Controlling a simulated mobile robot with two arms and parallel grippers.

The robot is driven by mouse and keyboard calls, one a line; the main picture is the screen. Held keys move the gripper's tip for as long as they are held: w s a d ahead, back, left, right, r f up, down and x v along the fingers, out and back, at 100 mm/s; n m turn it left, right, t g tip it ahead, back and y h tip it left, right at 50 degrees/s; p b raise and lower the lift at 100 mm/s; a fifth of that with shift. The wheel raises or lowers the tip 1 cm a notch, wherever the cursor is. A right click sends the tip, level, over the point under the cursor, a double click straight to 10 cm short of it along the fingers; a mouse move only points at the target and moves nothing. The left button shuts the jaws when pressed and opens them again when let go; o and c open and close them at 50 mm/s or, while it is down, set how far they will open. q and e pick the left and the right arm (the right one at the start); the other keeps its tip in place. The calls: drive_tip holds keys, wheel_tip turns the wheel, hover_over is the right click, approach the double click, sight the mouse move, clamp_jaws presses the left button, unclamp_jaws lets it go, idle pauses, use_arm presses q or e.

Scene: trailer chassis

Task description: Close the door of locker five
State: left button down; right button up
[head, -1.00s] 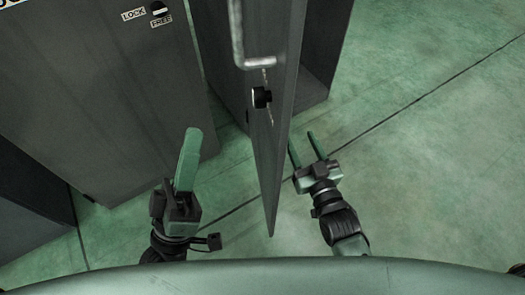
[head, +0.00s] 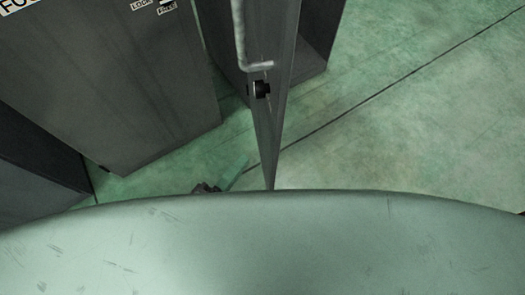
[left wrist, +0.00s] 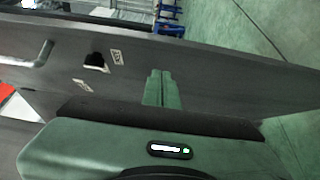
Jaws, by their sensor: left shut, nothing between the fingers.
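The open locker door (head: 274,130) stands nearly edge-on in the middle of the head view, with a bar handle (head: 240,40) and a dark latch knob (head: 261,88). Its number is not visible. Behind it is the dark locker body (head: 318,40). My left gripper (head: 234,173) is low, just left of the door's near end, partly hidden by my body. In the left wrist view its green fingers (left wrist: 162,88) are shut and empty, in front of a grey door panel (left wrist: 215,75) with a handle and lock labels. Contact cannot be told. My right gripper is out of view.
A shut grey locker (head: 110,90) with a label starting "FO" stands to the left, and a darker cabinet (head: 35,175) beyond it. The green floor (head: 420,110) to the right of the open door is clear.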

sight(273, 143)
use_arm(q)
drive_tip(key=d, duration=0.1)
drive_tip(key=w+d, duration=0.1)
drive_tip(key=d, duration=0.1)
drive_tip(key=w+d, duration=0.1)
drive_tip(key=shift+w+d, duration=0.25)
drive_tip(key=shift+d, duration=0.5)
